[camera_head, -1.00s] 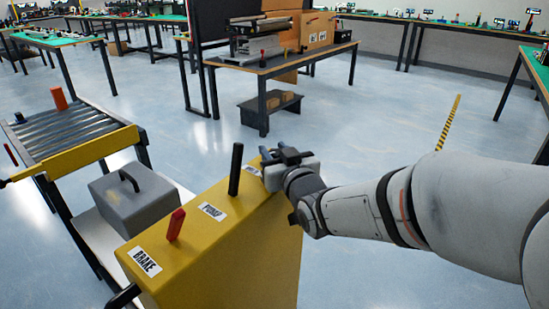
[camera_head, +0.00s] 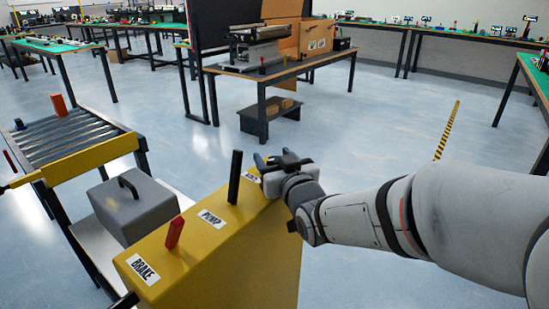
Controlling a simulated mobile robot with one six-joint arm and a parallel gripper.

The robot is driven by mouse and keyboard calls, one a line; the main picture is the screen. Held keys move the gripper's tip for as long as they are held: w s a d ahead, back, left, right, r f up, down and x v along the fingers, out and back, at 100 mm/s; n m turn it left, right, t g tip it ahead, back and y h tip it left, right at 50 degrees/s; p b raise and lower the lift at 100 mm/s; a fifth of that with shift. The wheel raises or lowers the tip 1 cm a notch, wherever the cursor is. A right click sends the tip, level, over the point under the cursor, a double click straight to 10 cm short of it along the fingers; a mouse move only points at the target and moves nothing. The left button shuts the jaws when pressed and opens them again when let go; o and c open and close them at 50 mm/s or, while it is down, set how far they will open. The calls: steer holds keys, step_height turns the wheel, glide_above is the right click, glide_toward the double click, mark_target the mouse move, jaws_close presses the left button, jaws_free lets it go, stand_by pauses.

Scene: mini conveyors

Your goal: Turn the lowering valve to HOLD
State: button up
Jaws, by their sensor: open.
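A yellow control box (camera_head: 218,248) stands in the lower middle. On its top are a red lever with a BRAKE label (camera_head: 143,269), a black upright lever (camera_head: 235,177) with a PUMP label (camera_head: 211,218), and a third label (camera_head: 251,178) at the far end, partly hidden and too small to read surely. My gripper (camera_head: 262,161) is open at the far end of the box, over or beside that label. The lowering valve itself is hidden behind my gripper or cannot be made out. I cannot tell whether the fingers touch anything.
A roller table (camera_head: 68,135) with a yellow front bar and an orange piece stands at left. A grey box with a handle (camera_head: 133,204) sits beside the yellow box. A workbench (camera_head: 285,68) stands behind; the floor between is clear.

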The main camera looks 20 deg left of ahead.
steer(key=p+v, duration=0.1)
steer(key=v, duration=0.7)
steer(key=d+r+m+g+h+p, duration=0.2)
steer(key=d+r+h+p, duration=0.25)
steer(key=d+p, duration=0.4)
steer(key=d+r+m+g+h+p, duration=0.25)
steer(key=d+r+h+p, duration=0.2)
steer(key=d+p, duration=0.45)
steer(key=s+d+r+m+g+h+p, duration=0.1)
steer(key=s+d+r+g+p, duration=0.2)
steer(key=s+d+r+p, duration=0.1)
steer(key=s+d+r+m+g+p, duration=0.2)
steer(key=s+d+r+g+p, duration=0.2)
steer(key=s+p, duration=0.5)
step_height(320, 180, up, 2)
steer(key=shift+s+r+h, duration=0.2)
steer(key=shift+s+h, duration=0.15)
steer(key=shift+h, duration=0.05)
steer(key=shift+d, duration=0.1)
